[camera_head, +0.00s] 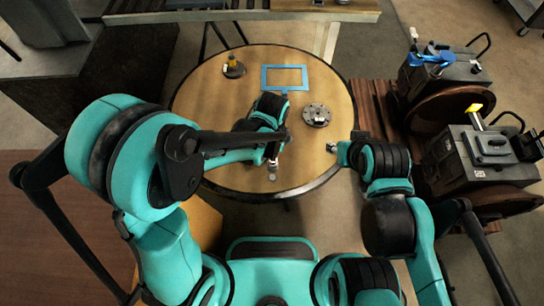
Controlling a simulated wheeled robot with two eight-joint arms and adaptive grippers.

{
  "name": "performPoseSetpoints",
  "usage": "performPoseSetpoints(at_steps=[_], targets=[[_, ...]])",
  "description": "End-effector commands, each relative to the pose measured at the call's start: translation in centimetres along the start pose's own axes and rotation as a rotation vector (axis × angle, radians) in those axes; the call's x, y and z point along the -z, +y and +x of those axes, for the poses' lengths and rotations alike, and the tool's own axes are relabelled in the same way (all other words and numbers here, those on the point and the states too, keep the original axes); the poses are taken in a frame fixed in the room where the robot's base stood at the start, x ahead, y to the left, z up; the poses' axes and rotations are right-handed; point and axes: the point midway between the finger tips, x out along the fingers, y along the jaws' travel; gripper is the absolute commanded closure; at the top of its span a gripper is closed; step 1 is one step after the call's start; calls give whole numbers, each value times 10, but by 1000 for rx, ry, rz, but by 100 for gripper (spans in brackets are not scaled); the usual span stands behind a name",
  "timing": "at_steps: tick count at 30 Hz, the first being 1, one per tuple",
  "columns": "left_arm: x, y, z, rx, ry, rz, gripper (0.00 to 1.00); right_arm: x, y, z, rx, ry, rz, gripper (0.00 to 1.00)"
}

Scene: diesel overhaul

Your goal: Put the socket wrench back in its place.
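My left gripper (273,160) is over the near middle of the round wooden table (215,105), pointing down toward its near edge. A small silvery piece (272,175) shows right at its tips. It may be part of the socket wrench, but it is too small to tell, and I cannot tell if it is held. No socket wrench is clearly recognisable.
A grey round flange (316,115) lies right of the table's centre. Two dark machines, one with a blue part (430,57) on top and one with a yellow part (474,108), stand at right.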

Motion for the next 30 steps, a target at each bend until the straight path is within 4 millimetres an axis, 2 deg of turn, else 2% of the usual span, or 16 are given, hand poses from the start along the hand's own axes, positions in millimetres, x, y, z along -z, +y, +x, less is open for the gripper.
performPoseSetpoints(at_steps=[15,19,30], targets=[[0,1,65,0,0,-3,100,-31,0,43,0,0,0,60],[0,0,71,0,0,-3,100,-34,0,47,0,0,0,60],[0,0,70,0,0,-3,100,-34,0,47,0,0,0,60]])
